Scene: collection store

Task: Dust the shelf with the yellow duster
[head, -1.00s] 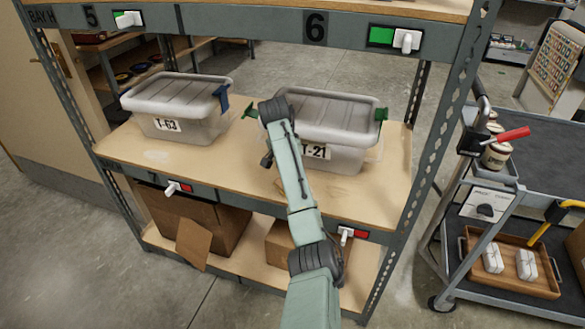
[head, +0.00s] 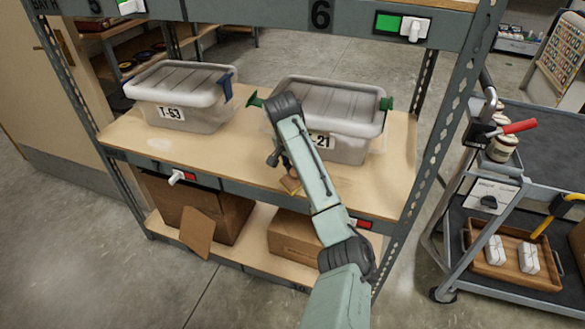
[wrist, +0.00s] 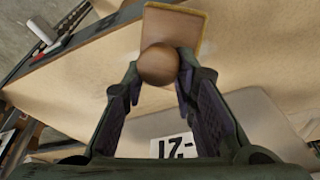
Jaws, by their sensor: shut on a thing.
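My gripper (head: 282,168) is over the front part of the wooden shelf board (head: 240,165), in front of the bin marked T-21. In the wrist view my gripper (wrist: 158,78) is shut on the round brown knob of the duster (wrist: 160,66). The duster's flat brown block with a yellow edge lies beyond the knob. In the head view the duster (head: 290,185) is small and partly hidden by my arm. It is at or just above the board; I cannot tell whether it touches. A pale dusty patch (head: 158,145) shows on the board's left part.
The T-21 bin (head: 345,120) stands behind my gripper. Grey posts and a front rail (head: 250,192) frame the board. A cart (head: 520,190) stands at the right.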

